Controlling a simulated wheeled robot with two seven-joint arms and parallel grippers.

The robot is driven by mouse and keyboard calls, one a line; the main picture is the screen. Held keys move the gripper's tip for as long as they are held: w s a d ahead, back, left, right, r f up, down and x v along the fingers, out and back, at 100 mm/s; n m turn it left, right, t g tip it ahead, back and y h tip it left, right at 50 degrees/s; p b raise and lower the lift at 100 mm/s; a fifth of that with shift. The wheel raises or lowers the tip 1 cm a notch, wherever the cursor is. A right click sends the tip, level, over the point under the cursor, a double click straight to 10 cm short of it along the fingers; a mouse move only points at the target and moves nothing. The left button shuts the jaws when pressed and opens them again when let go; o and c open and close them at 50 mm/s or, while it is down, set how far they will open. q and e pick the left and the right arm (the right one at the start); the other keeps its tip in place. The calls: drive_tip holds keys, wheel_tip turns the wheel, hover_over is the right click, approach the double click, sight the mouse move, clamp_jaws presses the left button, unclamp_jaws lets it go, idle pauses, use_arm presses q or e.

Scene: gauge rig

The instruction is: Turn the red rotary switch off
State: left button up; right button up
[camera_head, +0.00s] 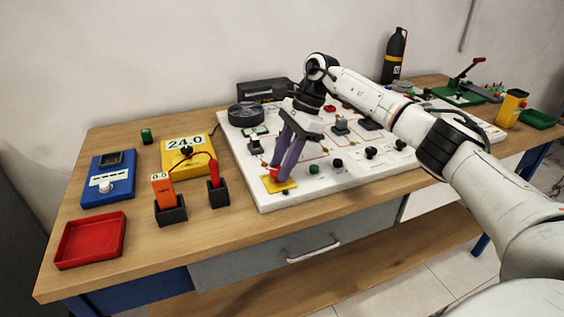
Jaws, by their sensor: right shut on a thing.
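The red rotary switch (274,174) sits on a yellow plate (284,186) at the front left part of the white panel board (245,170). Only a little of its red knob shows; the purple fingers hide the rest, so I cannot read its position. My right gripper (281,172) reaches down from above with its fingers at the switch, shut on the red knob. My left gripper is not in view.
Green and black knobs (314,169) stand just right of the switch on the board. A yellow meter (188,155), orange and red probes in black holders (172,213), a blue box (108,178) and a red tray (90,240) lie left. The table's front edge is clear.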

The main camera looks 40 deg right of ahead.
idle(0.3)
drive_tip(key=o, duration=1)
drive_tip(key=v, duration=1)
drive_tip(key=shift+d+r, duration=0.1)
drive_tip(key=shift+r, duration=0.1)
